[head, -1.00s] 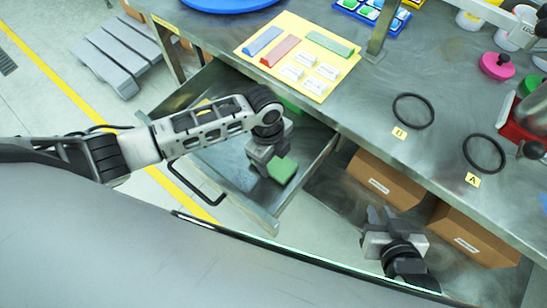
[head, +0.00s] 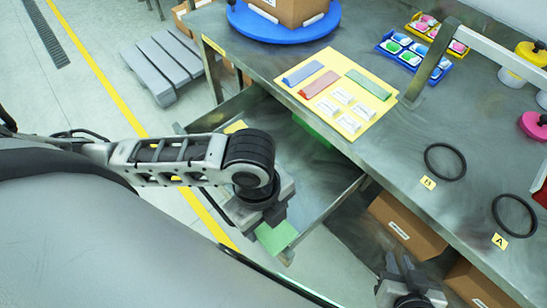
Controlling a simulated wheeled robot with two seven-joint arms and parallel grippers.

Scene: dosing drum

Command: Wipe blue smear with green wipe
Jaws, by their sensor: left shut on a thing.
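My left gripper (head: 262,218) is shut on the green wipe (head: 277,237), a flat green piece that sticks out below the jaws. It holds the wipe over the near end of the open drawer (head: 333,203), in front of the workbench. Part of the wipe is hidden by the jaws. I cannot make out a blue smear in the head view. My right gripper (head: 399,264) is at the bottom right, below the bench edge; its two fingers look apart with nothing between them.
A yellow board (head: 318,71) with coloured bars and white pieces lies on the workbench (head: 400,140). Black rings (head: 445,162) lie on the right, near the A and B labels. A blue turntable (head: 283,30) carries a box. Brown cartons (head: 404,227) stand under the bench.

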